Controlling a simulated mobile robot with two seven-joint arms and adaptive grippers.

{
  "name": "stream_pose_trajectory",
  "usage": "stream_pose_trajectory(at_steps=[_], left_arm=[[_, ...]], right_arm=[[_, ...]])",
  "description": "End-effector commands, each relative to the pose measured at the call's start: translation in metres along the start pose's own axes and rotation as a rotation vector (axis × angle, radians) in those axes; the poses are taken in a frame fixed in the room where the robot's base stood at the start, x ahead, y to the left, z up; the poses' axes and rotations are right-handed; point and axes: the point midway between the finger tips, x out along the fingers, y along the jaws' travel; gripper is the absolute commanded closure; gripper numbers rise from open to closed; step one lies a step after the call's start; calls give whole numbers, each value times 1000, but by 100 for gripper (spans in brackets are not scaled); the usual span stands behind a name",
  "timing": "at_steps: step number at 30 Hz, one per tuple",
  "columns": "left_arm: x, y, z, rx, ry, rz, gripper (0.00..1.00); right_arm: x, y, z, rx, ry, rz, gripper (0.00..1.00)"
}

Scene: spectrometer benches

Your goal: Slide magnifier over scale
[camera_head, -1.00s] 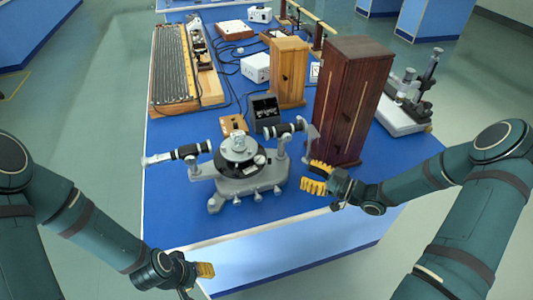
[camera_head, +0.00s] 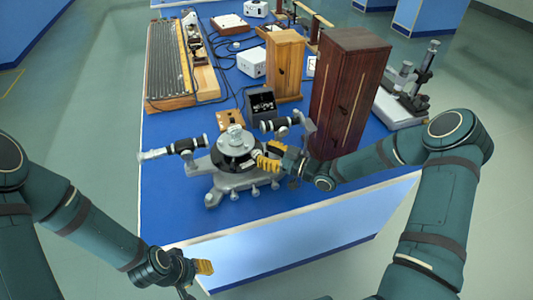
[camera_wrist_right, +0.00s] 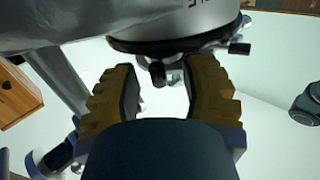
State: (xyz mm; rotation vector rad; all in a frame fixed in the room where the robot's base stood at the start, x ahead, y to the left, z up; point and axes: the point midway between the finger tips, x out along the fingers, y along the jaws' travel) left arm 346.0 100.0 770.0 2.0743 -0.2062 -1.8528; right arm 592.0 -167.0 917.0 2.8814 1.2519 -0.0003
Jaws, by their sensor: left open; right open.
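The spectrometer (camera_head: 236,180), a grey instrument with a round black-edged table and two telescope-like tubes, stands on the blue bench. A small light piece on the right of its round scale disc (camera_head: 232,160) may be the magnifier, but it is too small to tell. My right gripper (camera_head: 266,163) is open beside the disc's right edge. In the right wrist view, its yellow-padded fingers (camera_wrist_right: 160,95) stand apart, with a small dark knob (camera_wrist_right: 158,73) under the disc's rim showing between their tips. My left gripper (camera_head: 204,267) is open and empty, low in front of the bench.
A dark wooden cabinet (camera_head: 346,95) stands right of the spectrometer, close to my right forearm. A lighter wooden box (camera_head: 285,65) and a small black box (camera_head: 261,103) stand behind. A long ribbed instrument (camera_head: 167,65) lies at the back left. The bench's front left is clear.

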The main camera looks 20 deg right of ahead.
Motion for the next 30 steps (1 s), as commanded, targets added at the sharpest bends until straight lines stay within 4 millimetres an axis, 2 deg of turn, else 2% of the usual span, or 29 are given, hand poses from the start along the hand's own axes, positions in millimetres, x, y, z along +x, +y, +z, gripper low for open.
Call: stream_pose_trajectory(at_steps=[4,5,6,8,9,30], left_arm=[[0,0,0,0,0,0,53],[0,0,0,0,0,0,53],[0,0,0,0,0,0,53],[0,0,0,0,0,0,53],[0,0,0,0,0,0,53],[4,-1,1,1,-3,0,53]], right_arm=[[0,0,0,0,0,0,57],[0,0,0,0,0,0,61],[0,0,0,0,0,0,75],[0,0,0,0,0,0,96],[0,0,0,0,0,1,100],[-2,-2,0,-1,1,-7,100]])
